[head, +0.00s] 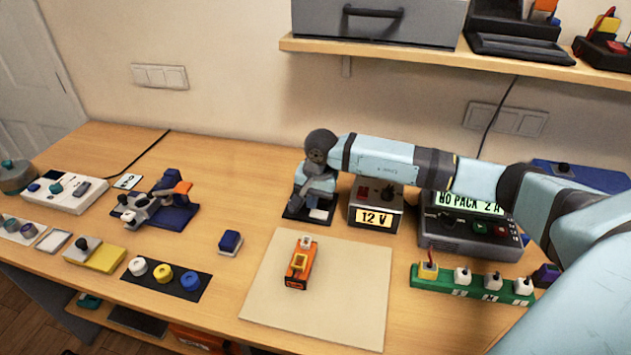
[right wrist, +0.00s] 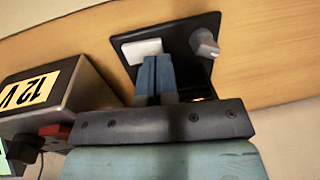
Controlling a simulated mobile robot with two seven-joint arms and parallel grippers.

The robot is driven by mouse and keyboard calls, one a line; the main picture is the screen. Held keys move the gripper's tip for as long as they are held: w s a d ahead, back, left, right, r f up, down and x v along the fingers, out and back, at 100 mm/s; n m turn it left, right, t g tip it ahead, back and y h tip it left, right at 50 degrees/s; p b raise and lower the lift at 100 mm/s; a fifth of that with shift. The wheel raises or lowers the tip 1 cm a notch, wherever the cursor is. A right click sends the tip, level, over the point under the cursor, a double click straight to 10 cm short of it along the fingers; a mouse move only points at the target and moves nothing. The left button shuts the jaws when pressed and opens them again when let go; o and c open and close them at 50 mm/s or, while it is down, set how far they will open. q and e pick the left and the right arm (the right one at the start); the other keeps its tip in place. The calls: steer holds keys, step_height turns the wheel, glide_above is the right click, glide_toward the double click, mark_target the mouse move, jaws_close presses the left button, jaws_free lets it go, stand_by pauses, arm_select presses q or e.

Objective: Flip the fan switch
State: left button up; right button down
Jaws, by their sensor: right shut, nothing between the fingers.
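A black plate stands at the back middle of the table, left of the 12 V box, and shows in the head view (head: 292,214) and the right wrist view (right wrist: 205,24). On it are a white block (right wrist: 142,50), which looks like a switch, and a grey knob (right wrist: 206,45). No label shows, so I cannot tell for sure that this is the fan switch. My right gripper (head: 316,203) is over the plate, fingers shut and empty. In the wrist view its fingertips (right wrist: 156,62) are right beside the white block; I cannot tell whether they touch. My left gripper is out of view.
The 12 V box (head: 391,216) stands close right of the plate, with the dark NO PACK unit (head: 455,234) beyond it. A green power strip (head: 447,282) lies in front. An orange device (head: 299,265) sits on the beige mat (head: 345,290). A shelf (head: 420,55) overhangs the back.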

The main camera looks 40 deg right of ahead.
mark_target(310, 213)
step_height(310, 213, down, 2)
steer(key=shift+w+a+f, duration=0.1)
steer(key=shift+w+f, duration=0.05)
steer(key=shift+f, duration=0.1)
steer(key=shift+f+b, duration=0.5)
steer(key=shift+b, duration=0.2)
steer(key=shift+a+r, duration=0.1)
steer(key=shift+r, duration=0.2)
steer(key=shift+p, duration=0.3)
steer(key=shift+s+d+r, duration=0.35)
steer(key=shift+s+d, duration=0.15)
